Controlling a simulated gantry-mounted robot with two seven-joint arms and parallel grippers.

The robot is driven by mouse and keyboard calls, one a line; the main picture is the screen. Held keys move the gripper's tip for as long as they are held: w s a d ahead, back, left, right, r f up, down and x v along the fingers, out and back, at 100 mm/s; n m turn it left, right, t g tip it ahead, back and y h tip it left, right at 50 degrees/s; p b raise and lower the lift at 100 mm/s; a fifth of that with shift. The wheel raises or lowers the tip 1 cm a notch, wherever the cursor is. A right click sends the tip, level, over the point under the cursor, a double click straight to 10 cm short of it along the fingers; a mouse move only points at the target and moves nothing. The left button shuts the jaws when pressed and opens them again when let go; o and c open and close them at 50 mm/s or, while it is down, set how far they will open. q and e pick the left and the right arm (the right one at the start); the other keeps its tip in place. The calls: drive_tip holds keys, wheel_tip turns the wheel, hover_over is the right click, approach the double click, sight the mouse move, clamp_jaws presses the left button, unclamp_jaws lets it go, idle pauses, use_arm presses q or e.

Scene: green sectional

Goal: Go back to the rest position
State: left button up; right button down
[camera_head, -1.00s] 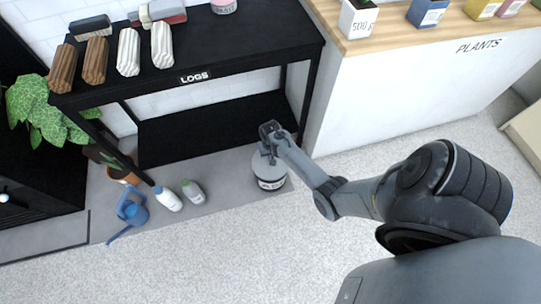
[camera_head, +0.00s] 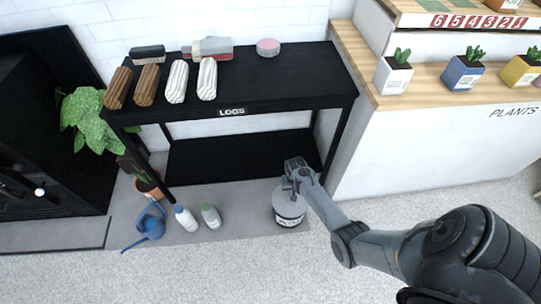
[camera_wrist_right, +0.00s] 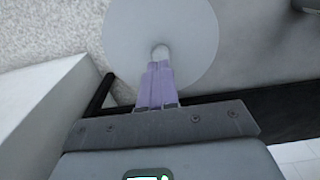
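In the head view my right arm comes in from the right. Its gripper (camera_head: 291,173) is over a grey bucket (camera_head: 289,206) with a white band and dark, partly hidden lettering. The bucket stands on the grey floor mat in front of the black table. My left gripper is in neither view.
A black table (camera_head: 290,90) marked LOGS bears logs and brushes. A blue watering can (camera_head: 150,228), white bottle (camera_head: 186,218) and green-capped bottle (camera_head: 211,216) stand left of the bucket. A white plant counter (camera_head: 410,140) is at right. The front floor (camera_head: 240,275) is clear.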

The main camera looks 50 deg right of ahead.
drive_tip(key=s+r+g+p, duration=0.1)
drive_tip(key=s+g+p, duration=0.1)
drive_tip(key=s+p, duration=0.6)
drive_tip(key=s+a+r+n+h+p, duration=0.1)
drive_tip(key=s+a+r+n+p, duration=0.15)
drive_tip(key=s+r, duration=0.2)
drive_tip(key=s+a+r+n+h+p, duration=0.1)
drive_tip(key=s+a+r+p, duration=0.15)
drive_tip(key=r, duration=0.35)
drive_tip(key=w+a+r+n+t+y+p, duration=0.1)
drive_tip(key=a+r+n+t+p, duration=0.1)
drive_tip(key=a+r, duration=0.75)
drive_tip(key=a+r+n+t+y+p, duration=0.1)
drive_tip(key=a+r+n+t+p, duration=0.3)
drive_tip(key=r, duration=1)
drive_tip(key=w+a+r+n+p, duration=0.1)
drive_tip(key=a+r, duration=0.7)
drive_tip(key=r, duration=0.3)
wheel_tip(320, 180, up, 38)
drive_tip(key=p, duration=3.8)
drive_tip(key=shift+s+d+f, duration=0.2)
drive_tip(key=shift+n, duration=0.25)
